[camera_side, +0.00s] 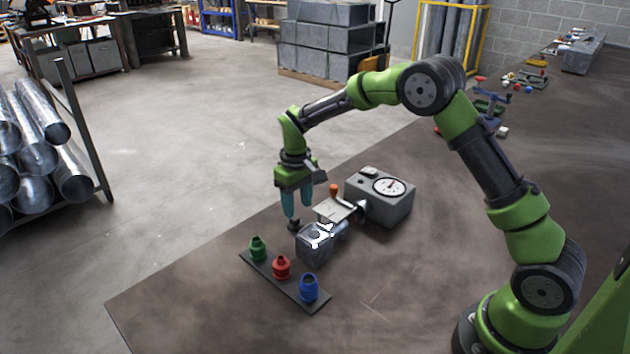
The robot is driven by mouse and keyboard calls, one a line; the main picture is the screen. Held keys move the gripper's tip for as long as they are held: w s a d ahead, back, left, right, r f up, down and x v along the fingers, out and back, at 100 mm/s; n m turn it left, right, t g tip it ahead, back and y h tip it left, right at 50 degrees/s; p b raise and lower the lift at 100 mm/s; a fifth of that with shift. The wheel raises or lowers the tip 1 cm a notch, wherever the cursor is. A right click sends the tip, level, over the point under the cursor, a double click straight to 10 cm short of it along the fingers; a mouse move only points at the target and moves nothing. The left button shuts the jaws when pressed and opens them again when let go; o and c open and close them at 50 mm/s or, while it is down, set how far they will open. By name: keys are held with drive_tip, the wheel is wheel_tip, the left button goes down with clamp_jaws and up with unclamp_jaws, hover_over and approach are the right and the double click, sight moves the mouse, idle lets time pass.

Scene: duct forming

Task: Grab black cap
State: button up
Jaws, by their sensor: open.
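The black cap (293,226) is a small dark piece standing behind the grey metal block (314,245), to the upper right of the rack's green piece. My gripper (298,211) has teal fingers pointing down and apart, open. It hangs just above the black cap, with the left fingertip closest to it. I cannot tell whether that fingertip touches the cap. Nothing shows held between the fingers.
A dark rack (318,304) holds a green piece (258,248), a red piece (281,267) and a blue piece (308,287). A grey gauge box (376,205) stands right of my gripper, with an orange-knobbed lever (334,189) beside it. The table's front left is clear.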

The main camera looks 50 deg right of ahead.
sight(297, 219)
wheel_tip(297, 219, down, 4)
drive_tip(key=shift+w+f, duration=0.15)
drive_tip(key=shift+f, duration=0.05)
drive_tip(key=shift+c, duration=0.3)
clamp_jaws()
